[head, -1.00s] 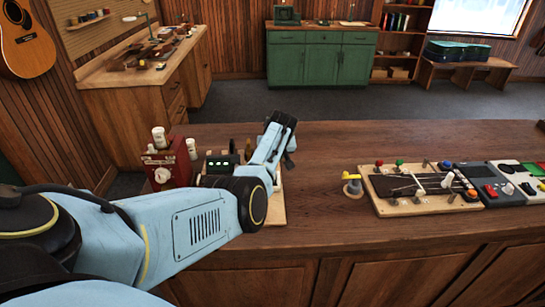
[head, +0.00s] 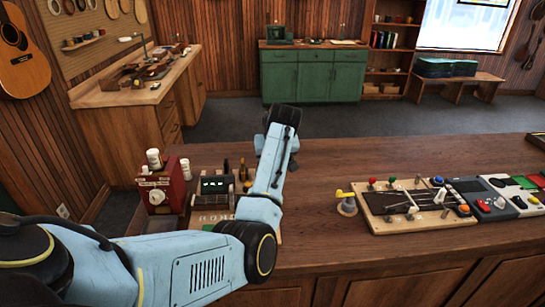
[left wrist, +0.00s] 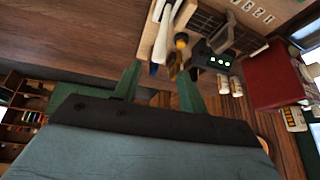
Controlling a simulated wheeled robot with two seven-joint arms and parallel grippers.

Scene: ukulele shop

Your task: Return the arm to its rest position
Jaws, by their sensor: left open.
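My left arm comes in from the left in the head view, bends, and its last links (head: 275,165) rise above the counter's left part. The left gripper's fingers are not clearly visible there. In the left wrist view the left gripper (left wrist: 160,78) shows two green fingers spread apart with nothing held between them. Beyond the fingertips lies a wooden board with a small device with green lights (left wrist: 217,61). My right arm and gripper are not in view.
A red box (head: 163,192) and a green-lit device (head: 215,184) stand left of my arm's last links. A green cabinet (head: 310,76) stands far behind.

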